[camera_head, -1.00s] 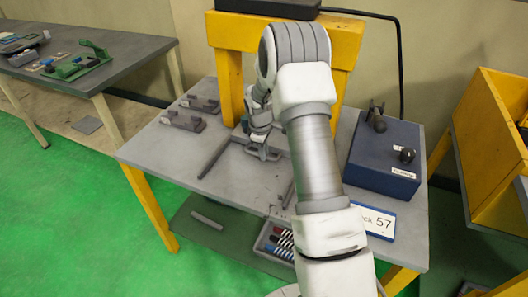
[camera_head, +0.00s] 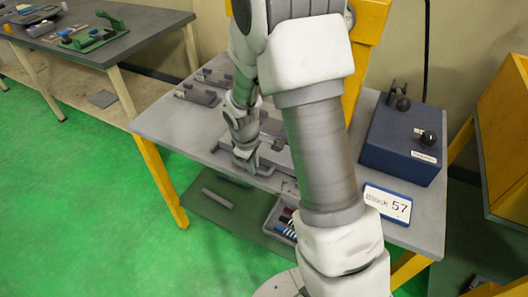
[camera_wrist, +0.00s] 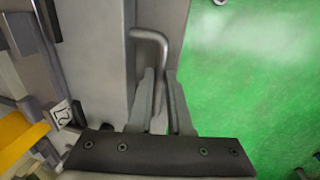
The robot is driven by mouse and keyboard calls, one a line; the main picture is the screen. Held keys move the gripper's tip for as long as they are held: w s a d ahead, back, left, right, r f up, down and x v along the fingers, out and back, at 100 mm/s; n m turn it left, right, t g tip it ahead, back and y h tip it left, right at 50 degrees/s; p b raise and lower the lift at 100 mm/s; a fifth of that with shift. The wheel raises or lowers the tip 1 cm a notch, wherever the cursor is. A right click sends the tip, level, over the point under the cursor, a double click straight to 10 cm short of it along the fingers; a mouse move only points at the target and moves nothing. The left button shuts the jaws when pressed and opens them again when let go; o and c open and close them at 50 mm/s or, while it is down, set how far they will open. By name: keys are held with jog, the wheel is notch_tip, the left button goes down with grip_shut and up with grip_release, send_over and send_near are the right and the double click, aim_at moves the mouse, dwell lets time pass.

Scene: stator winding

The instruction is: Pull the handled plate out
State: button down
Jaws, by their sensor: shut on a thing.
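My gripper (camera_head: 245,158) is low at the front edge of the workbench, partly hidden by my own arm. In the wrist view its two fingers (camera_wrist: 160,112) are closed around a thin grey bent metal handle (camera_wrist: 150,34). The handle's bend stands out above the fingertips. A flat grey surface (camera_wrist: 98,60) lies beside the handle; it looks like the plate, but its outline is hard to tell from the bench. In the head view a grey plate-like piece (camera_head: 277,160) shows beside the gripper, mostly covered by my arm.
A blue control box (camera_head: 400,145) stands at the right of the workbench (camera_head: 165,125), with a number sign (camera_head: 388,203) in front. Grey fixtures (camera_head: 198,92) sit at the back left. A bin (camera_head: 281,222) is on the shelf below. The green floor in front is clear.

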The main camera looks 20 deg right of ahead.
jog(key=shift+s+a+b, duration=0.5)
jog(key=shift+s+a, duration=1.5)
jog(key=c, duration=0.8)
grip_release()
jog(key=shift+c, duration=0.2)
notch_tip(320, 180, up, 17)
jog(key=s+a+p, duration=0.2)
jog(key=p, duration=0.1)
jog(key=shift+a, duration=0.15)
jog(key=shift+s+r, duration=0.1)
jog(key=s+d+r+m+t+p, duration=0.1)
jog(key=s+d+r+m+t, duration=0.1)
jog(key=s+r, duration=0.5)
jog(key=s+d+r+m+t+y+p, duration=0.1)
jog(key=s+d+r+m+t+p, duration=0.1)
jog(key=s+d+r+m, duration=0.2)
jog(key=s+r+m, duration=0.3)
jog(key=s, duration=0.1)
jog(key=shift+r+y, duration=0.25)
jog(key=shift+y, duration=0.05)
